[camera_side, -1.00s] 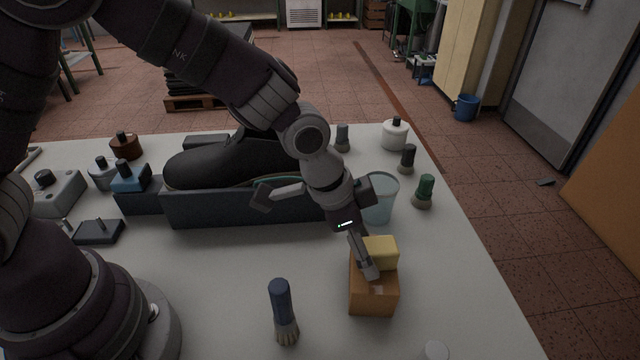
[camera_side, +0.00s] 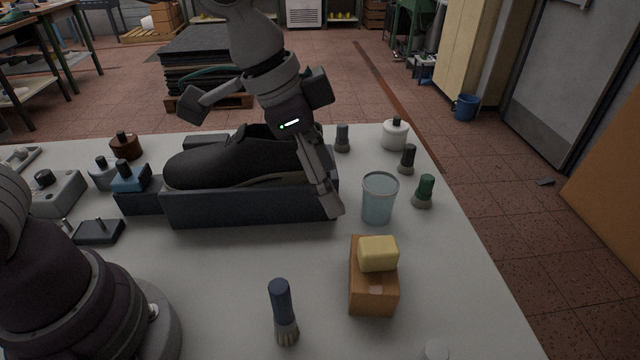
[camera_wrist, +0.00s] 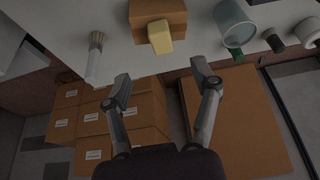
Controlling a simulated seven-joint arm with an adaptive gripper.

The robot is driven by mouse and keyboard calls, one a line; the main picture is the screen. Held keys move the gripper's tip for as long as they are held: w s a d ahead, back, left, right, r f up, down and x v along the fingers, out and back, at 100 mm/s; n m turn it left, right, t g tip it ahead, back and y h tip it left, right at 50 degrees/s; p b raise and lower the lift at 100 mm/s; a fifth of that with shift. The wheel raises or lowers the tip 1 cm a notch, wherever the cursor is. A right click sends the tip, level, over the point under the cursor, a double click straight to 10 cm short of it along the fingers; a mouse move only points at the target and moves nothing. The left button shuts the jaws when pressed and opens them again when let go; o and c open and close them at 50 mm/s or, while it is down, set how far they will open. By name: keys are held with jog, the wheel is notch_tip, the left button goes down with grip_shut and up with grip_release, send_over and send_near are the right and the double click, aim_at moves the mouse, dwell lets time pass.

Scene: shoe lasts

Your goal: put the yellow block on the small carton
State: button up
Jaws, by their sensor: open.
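The yellow block (camera_side: 378,253) rests on top of the small brown carton (camera_side: 372,291), toward its far end, near the table's right side. Both also show in the wrist view, the yellow block (camera_wrist: 160,36) against the carton (camera_wrist: 157,12). My gripper (camera_side: 285,180) is raised above and to the left of the carton, clear of the block. In the wrist view my gripper (camera_wrist: 164,82) has its two fingers wide apart with nothing between them.
A clear bluish cup (camera_side: 379,198) stands just behind the carton. A dark shoe (camera_side: 235,160) lies in a grey holder (camera_side: 250,205) to the left. A blue-handled brush (camera_side: 283,312) stands in front left. Small dark and green-topped bottles (camera_side: 424,191) stand behind right.

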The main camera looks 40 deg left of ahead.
jog(key=s+a+r+n+t+y, duration=0.1)
jog(key=s+a+n, duration=0.3)
jog(key=a, duration=0.3)
jog(key=s+a+r+n+t+y, duration=0.1)
jog(key=s+a+n+y, duration=0.1)
jog(key=s+a+n, duration=0.2)
jog(key=a, duration=0.3)
jog(key=shift+s+r+n, duration=0.2)
jog(key=shift+r+n, duration=0.1)
jog(key=shift+n, duration=0.1)
